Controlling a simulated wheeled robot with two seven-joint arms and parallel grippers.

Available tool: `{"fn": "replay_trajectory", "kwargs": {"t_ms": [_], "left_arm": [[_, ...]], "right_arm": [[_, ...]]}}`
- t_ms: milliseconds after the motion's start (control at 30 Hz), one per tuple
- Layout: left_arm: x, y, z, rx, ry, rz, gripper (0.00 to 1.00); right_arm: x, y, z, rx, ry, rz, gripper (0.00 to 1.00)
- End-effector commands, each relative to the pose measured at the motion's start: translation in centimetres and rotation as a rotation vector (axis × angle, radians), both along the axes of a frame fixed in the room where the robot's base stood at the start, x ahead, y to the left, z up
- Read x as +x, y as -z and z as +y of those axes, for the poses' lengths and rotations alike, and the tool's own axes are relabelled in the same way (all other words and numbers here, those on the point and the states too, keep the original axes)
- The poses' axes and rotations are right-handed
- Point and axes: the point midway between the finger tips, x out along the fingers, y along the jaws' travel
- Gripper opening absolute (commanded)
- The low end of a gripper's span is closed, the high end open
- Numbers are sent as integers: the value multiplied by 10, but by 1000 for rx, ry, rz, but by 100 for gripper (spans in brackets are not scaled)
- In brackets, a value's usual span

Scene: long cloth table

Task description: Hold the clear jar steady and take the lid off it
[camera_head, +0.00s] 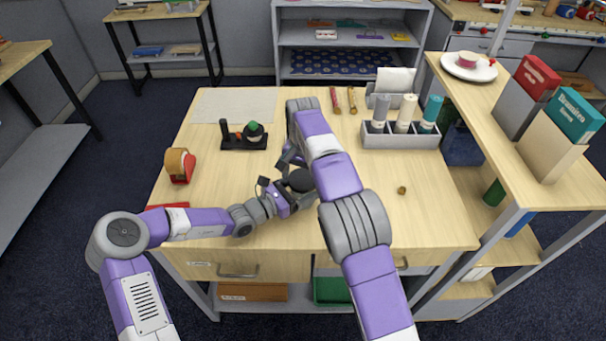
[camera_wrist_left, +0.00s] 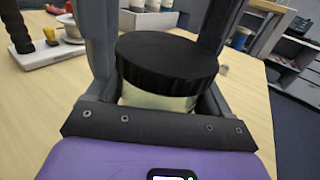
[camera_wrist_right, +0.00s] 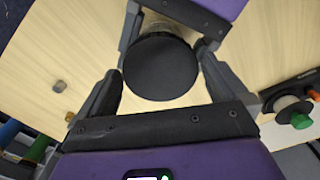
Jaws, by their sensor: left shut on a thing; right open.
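The jar has a wide black lid (camera_wrist_left: 166,62), which is still on it, and a pale body (camera_wrist_left: 157,99) below. In the head view the lid (camera_head: 300,181) shows near the table's middle, partly behind my right arm. My left gripper (camera_wrist_left: 158,45) is shut on the jar, with one finger on each side of its body under the lid. My right gripper (camera_wrist_right: 163,82) is open above the jar. In the right wrist view the lid (camera_wrist_right: 160,67) lies between its fingers, with gaps at both sides.
A red tape dispenser (camera_head: 180,166) and a black stand (camera_head: 233,138) with a green knob are on the left. A grey rack (camera_head: 399,140) of bottles stands back right. A small brass piece (camera_head: 402,190) lies right of my right arm, with clear tabletop around it.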

Motion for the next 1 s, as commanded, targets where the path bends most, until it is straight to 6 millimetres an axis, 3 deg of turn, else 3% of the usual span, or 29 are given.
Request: {"fn": "replay_trajectory", "kwargs": {"t_ms": [67, 400, 733, 1000], "left_arm": [[0, 0, 0, 0, 0, 0, 0], [0, 0, 0, 0, 0, 0, 0], [0, 0, 0, 0, 0, 0, 0], [0, 0, 0, 0, 0, 0, 0]], "right_arm": [[0, 0, 0, 0, 0, 0, 100], [0, 0, 0, 0, 0, 0, 51], [0, -1, 0, 1, -276, -1, 51], [0, -1, 0, 0, -291, -2, 51]]}}
